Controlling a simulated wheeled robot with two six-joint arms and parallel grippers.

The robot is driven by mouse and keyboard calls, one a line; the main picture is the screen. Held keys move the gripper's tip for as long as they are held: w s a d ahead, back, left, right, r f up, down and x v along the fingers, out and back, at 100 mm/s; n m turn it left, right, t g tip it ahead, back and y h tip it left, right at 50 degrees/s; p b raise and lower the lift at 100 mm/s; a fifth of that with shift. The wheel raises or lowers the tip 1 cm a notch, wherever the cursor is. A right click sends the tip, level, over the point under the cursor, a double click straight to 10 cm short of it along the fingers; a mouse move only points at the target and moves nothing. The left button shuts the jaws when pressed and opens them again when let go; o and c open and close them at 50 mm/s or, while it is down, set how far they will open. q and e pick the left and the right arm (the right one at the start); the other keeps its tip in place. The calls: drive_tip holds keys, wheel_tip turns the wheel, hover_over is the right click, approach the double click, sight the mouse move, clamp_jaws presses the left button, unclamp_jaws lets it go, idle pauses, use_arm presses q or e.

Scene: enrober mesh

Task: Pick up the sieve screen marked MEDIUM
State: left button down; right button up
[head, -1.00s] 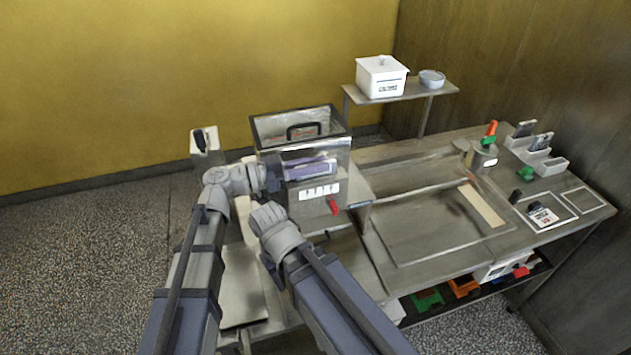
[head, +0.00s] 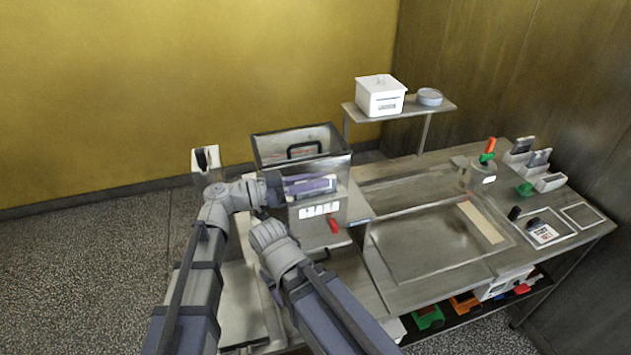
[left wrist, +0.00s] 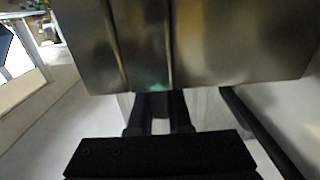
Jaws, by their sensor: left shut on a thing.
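I cannot read the word MEDIUM on anything, so I cannot tell which thing is that sieve screen. My left gripper (head: 276,190) is at the left side of the clear-walled machine (head: 322,225), beside a purplish-grey piece (head: 312,185) that shows at its front. In the left wrist view my left fingers (left wrist: 160,110) are shut at the lower edge of a shiny metal panel (left wrist: 215,45). A small green patch shows where they meet. What exactly is gripped is partly hidden. My right arm is folded in front of the machine, and its gripper does not show.
A black handle (head: 305,148) tops the machine; a red lever (head: 334,225) is on its front. A bench with a shallow tray (head: 405,268) extends right. Green (head: 428,318) and orange (head: 466,303) items lie on the lower shelf. A white box (head: 381,98) stands on a raised shelf.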

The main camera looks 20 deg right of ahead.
wheel_tip(320, 180, up, 17)
drive_tip(key=p, duration=1.6)
drive_tip(key=shift+p, duration=0.4)
